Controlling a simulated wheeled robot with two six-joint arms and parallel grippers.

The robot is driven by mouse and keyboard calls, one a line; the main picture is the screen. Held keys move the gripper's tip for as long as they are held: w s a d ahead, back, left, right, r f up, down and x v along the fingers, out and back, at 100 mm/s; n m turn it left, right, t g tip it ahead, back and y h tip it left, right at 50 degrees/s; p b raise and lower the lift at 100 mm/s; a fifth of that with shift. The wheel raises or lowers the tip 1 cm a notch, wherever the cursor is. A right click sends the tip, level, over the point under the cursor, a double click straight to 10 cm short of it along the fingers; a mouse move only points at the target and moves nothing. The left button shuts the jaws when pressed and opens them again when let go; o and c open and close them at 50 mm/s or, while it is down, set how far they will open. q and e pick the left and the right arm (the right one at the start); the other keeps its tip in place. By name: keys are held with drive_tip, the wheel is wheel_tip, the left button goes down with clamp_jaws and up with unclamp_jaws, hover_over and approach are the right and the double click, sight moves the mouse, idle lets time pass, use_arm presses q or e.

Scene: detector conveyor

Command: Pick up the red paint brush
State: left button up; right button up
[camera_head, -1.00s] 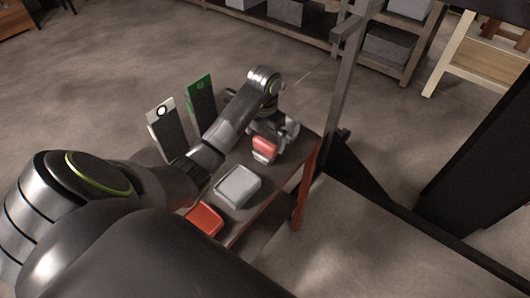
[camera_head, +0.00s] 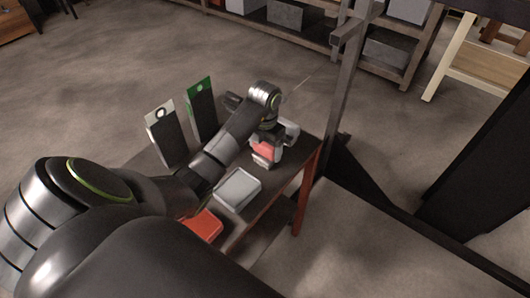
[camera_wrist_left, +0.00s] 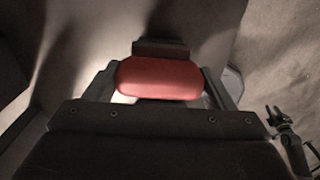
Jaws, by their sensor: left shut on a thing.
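The red paint brush (camera_head: 264,150) shows as a red, rounded block with a pale lower part, at the far right end of the dark table. My left gripper (camera_head: 268,143) is over it and shut on it. In the left wrist view the red block (camera_wrist_left: 158,78) lies between the two fingers of the left gripper (camera_wrist_left: 160,88). The gripper hides part of it in the head view, and I cannot tell whether it touches the table.
A pale grey box (camera_head: 238,187) and another red block (camera_head: 203,224) lie nearer on the table (camera_head: 270,196). Two upright panels, white-topped (camera_head: 165,132) and green-topped (camera_head: 202,108), stand at its left. A metal post (camera_head: 341,95) rises close by on the right.

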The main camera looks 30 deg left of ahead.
use_arm(q)
drive_tip(key=shift+r, duration=0.1)
drive_tip(key=shift+r, duration=0.6)
wheel_tip(320, 180, up, 9)
drive_tip(key=p, duration=0.7)
drive_tip(key=shift+f, duration=0.1)
drive_tip(key=o, duration=0.5)
drive_tip(key=c, duration=0.3)
drive_tip(key=shift+f, duration=0.1)
drive_tip(key=shift+c, duration=0.2)
